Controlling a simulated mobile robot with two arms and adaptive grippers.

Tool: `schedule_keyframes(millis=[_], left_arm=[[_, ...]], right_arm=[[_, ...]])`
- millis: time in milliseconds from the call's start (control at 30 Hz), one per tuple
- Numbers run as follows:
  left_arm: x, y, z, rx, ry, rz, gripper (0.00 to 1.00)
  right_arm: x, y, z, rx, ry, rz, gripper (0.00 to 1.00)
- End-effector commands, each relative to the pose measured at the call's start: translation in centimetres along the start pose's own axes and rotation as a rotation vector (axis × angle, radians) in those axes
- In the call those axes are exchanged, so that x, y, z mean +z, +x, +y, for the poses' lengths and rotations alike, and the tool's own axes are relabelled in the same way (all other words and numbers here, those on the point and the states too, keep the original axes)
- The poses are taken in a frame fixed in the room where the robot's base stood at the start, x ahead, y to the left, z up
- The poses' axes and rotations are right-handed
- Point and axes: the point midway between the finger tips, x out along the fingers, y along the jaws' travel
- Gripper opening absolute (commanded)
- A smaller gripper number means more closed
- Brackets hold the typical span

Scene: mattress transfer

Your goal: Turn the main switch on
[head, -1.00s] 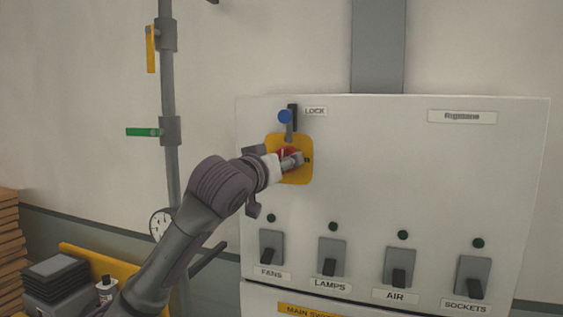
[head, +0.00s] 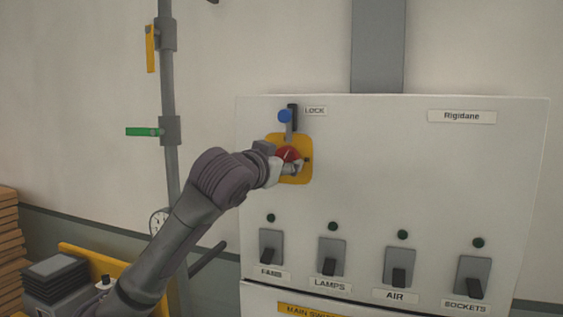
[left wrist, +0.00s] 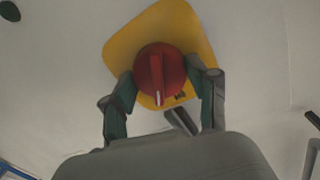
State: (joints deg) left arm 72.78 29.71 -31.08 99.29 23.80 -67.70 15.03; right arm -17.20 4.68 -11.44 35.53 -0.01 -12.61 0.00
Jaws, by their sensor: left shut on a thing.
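The main switch is a round red knob (head: 287,154) with a raised bar and a white mark, set on a yellow plate (head: 304,172) on the pale cabinet. In the left wrist view the red knob (left wrist: 160,70) shows from the front, its white mark toward the bottom of the picture. My left gripper (head: 282,165) is at the knob, its fingers on either side, shut on it. It partly hides the knob and plate in the head view. A lever with a blue ball (head: 285,116) stands just above the plate, beside a LOCK label (head: 315,111). My right gripper is not in view.
Several grey switches, such as FANS (head: 271,246) and SOCKETS (head: 473,277), line the cabinet below, each under a dark green lamp. A pipe (head: 168,90) with yellow and green handles runs left of the cabinet. The cabinet front right of the knob is clear.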

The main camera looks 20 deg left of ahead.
Motion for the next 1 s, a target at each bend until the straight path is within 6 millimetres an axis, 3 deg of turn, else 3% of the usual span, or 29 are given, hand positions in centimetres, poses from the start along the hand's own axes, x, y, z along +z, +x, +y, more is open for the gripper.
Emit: schedule_keyframes(millis=[600,1000], left_arm=[[-0.4,-0.07,0.03,-0.016,0.579,-0.053,0.24],[-0.47,-0.07,0.08,-0.024,0.853,-0.079,0.24]], right_arm=[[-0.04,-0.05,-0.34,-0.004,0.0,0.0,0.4],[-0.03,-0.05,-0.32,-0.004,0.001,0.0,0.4]])
